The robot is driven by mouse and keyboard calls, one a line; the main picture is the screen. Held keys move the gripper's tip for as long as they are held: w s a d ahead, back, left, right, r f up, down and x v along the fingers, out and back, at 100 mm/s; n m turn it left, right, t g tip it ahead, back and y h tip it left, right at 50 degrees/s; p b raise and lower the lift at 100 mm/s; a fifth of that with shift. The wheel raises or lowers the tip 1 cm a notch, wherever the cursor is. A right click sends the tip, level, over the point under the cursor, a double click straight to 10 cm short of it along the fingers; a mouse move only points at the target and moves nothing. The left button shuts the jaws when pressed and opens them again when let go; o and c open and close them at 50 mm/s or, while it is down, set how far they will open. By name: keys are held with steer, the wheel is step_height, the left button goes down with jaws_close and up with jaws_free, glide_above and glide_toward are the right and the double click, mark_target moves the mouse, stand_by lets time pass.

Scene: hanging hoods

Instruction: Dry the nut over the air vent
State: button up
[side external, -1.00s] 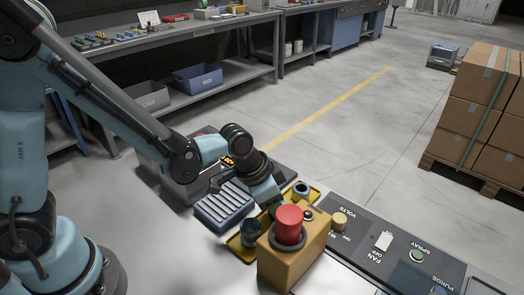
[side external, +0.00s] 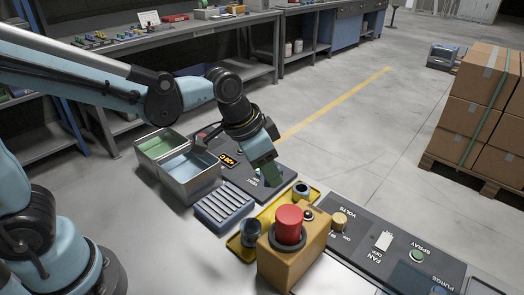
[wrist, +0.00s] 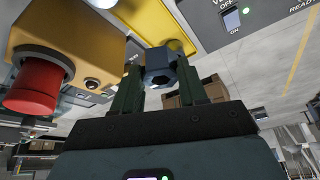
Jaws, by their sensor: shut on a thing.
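My gripper (side external: 270,180) is above the far side of the yellow tray, pointing down. In the wrist view its two dark green fingers (wrist: 157,92) are shut on a dark blue hex nut (wrist: 160,68). The nut is hard to make out in the side view.
A yellow tray (side external: 267,216) holds dark round pieces (side external: 302,189). A yellow box with a red button (side external: 290,224) stands in front. Metal bins (side external: 190,178) stand behind the slatted block. A dark panel with a display (side external: 228,160) lies behind. A switch panel (side external: 384,241) is at right.

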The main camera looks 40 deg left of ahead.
steer(key=shift+s+a+f+n+t+y, duration=0.1)
steer(key=shift+s+a+f+n+y, duration=0.15)
steer(key=shift+s+a+f+n, duration=0.9)
steer(key=shift+s+a+f+n+t+y, duration=0.15)
steer(key=shift+s+a+f, duration=0.55)
steer(key=shift+a, duration=1.05)
steer(key=shift+s+a+f+n+t+y, duration=0.1)
steer(key=shift+s+a+f+n+y, duration=0.2)
steer(key=shift+s+a+f+n, duration=0.7)
steer(key=shift+s+a+r+m, duration=0.15)
steer(key=shift+a+r+m, duration=0.15)
steer(key=shift+a+m, duration=0.15)
steer(key=shift+d, duration=0.4)
steer(key=shift+a, duration=0.4)
steer(key=shift+d, duration=0.4)
steer(key=shift+a, duration=0.4)
stand_by(2.0)
